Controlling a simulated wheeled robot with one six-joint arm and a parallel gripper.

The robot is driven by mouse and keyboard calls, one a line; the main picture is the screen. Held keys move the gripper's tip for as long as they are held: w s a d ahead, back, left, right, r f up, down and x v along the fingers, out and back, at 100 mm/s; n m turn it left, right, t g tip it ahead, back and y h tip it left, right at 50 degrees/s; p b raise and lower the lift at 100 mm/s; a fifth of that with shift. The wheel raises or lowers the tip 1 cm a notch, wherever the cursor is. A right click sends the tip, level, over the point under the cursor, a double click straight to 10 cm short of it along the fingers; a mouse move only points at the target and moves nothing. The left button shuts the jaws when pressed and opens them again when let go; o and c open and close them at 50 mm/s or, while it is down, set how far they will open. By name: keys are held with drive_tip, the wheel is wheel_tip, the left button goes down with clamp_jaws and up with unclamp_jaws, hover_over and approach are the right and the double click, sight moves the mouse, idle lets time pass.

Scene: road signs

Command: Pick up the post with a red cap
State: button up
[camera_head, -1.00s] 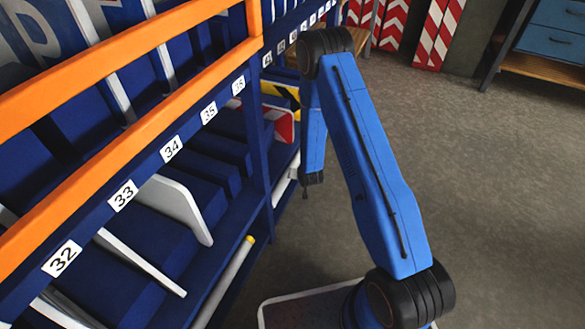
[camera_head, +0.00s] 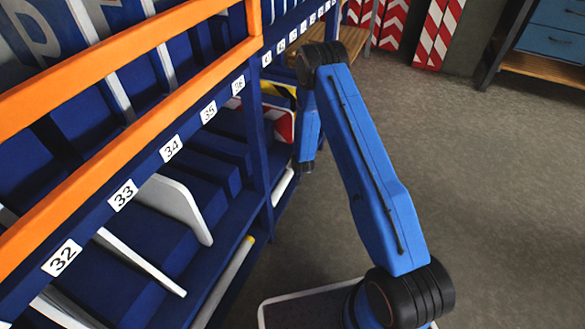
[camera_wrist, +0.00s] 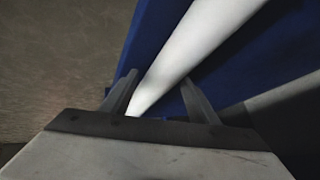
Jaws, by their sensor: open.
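A white post (camera_wrist: 190,45) runs diagonally through the wrist view, lying along a blue shelf surface. My gripper (camera_wrist: 158,82) is open, with one finger on each side of the post in that picture. I cannot tell whether the fingers touch it or how far it stands from them. No red cap shows; the post's ends are out of view or hidden. In the head view a white post (camera_head: 283,186) lies on the low shelf beside the end of my arm, its ends hidden. My gripper itself cannot be made out there.
A post with a yellow cap (camera_head: 236,262) lies on the nearer low shelf. The blue rack (camera_head: 262,150) with orange rails (camera_head: 130,45) and numbered labels fills the left. White panels (camera_head: 178,205) stand in slots. The floor (camera_head: 480,190) at right is clear.

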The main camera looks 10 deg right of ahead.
drive_tip(key=shift+w+f, duration=0.1)
drive_tip(key=shift+f, duration=0.05)
clamp_jaws()
idle(0.5)
